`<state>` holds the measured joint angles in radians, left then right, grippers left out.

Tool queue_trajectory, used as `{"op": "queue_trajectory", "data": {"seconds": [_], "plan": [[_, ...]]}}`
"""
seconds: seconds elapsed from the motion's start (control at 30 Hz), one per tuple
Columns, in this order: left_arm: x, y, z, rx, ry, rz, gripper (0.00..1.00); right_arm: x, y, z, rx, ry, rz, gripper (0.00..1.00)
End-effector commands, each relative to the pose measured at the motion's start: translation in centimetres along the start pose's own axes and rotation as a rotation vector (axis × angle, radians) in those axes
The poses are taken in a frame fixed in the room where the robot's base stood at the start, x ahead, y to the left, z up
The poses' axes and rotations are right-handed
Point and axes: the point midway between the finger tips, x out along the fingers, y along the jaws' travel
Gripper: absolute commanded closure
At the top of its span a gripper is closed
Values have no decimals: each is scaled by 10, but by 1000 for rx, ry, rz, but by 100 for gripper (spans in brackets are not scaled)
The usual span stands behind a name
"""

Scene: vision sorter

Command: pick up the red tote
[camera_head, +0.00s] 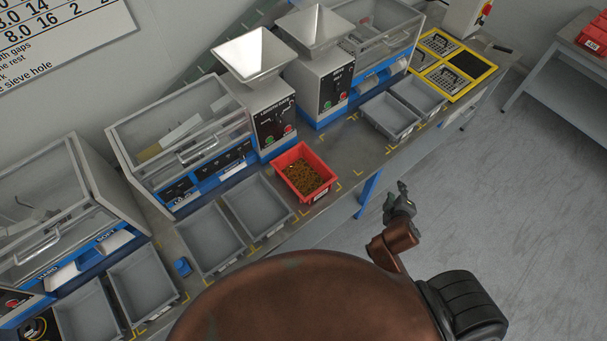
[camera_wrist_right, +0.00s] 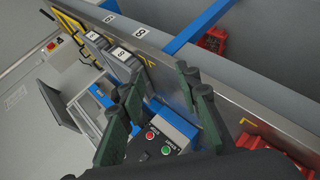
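The red tote (camera_head: 321,189) stands on the grey bench, in front of the left hopper machine, with small brown pieces inside. A red part at the lower right edge of the right wrist view (camera_wrist_right: 268,139) looks like this tote, mostly cut off. My right gripper (camera_head: 402,190) is to the right of the tote in the head view, beyond the bench's front edge and apart from the tote. In the right wrist view its fingers (camera_wrist_right: 163,82) are spread with nothing between them. My left gripper is in neither view.
Grey trays (camera_head: 257,203) line the bench front left of the tote; more grey trays (camera_head: 390,117) stand to its right. The hopper machine (camera_head: 271,115) stands behind it. A yellow-framed panel (camera_head: 453,66) is farther right. Other red containers (camera_head: 594,36) sit on another table.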

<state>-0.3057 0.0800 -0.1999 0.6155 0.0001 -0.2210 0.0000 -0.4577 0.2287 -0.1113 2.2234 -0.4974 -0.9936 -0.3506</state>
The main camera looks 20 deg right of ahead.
Motion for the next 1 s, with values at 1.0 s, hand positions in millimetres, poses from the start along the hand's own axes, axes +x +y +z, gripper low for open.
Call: {"op": "queue_trajectory", "data": {"seconds": [1.0], "plan": [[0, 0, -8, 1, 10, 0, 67, 49, -73, -238, -2182, 670, 905, 69]]}}
